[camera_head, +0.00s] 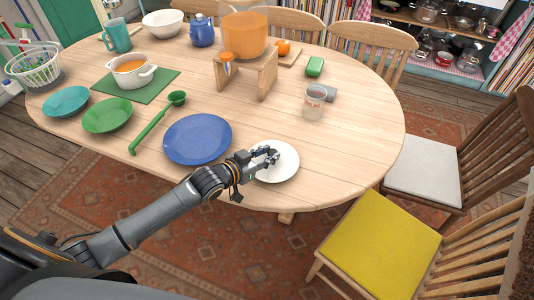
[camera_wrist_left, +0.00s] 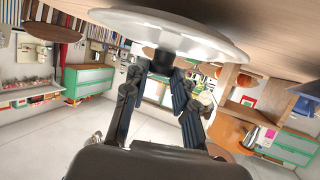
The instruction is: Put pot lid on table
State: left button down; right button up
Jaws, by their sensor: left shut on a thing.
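The pot lid (camera_head: 286,170) is a white disc at the near edge of the wooden table (camera_head: 345,150), right of the blue plate. My left gripper (camera_head: 268,155) reaches over it from the left. In the left wrist view the lid (camera_wrist_left: 190,35) spans the top of the picture, with a dark knob between the fingers of my left gripper (camera_wrist_left: 162,65). The gripper is shut on this knob. The lid looks level and very close to the tabletop; I cannot tell whether it touches. My right gripper is not in view.
A blue plate (camera_head: 198,139) lies close left of the lid. A green ladle (camera_head: 155,125), a glass jar (camera_head: 314,103) and a wooden stand (camera_head: 262,78) are farther back. The table is clear right of the lid. A yellow chair (camera_head: 378,247) stands at right.

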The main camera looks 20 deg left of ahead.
pick_arm(q)
jog(key=shift+f, duration=0.4)
jog(key=shift+f+b, duration=0.25)
jog(key=shift+b, duration=0.05)
jog(key=c, duration=1)
grip_release()
jog(key=shift+c, duration=0.2)
jog(key=c, duration=0.3)
jog(key=shift+c, duration=0.2)
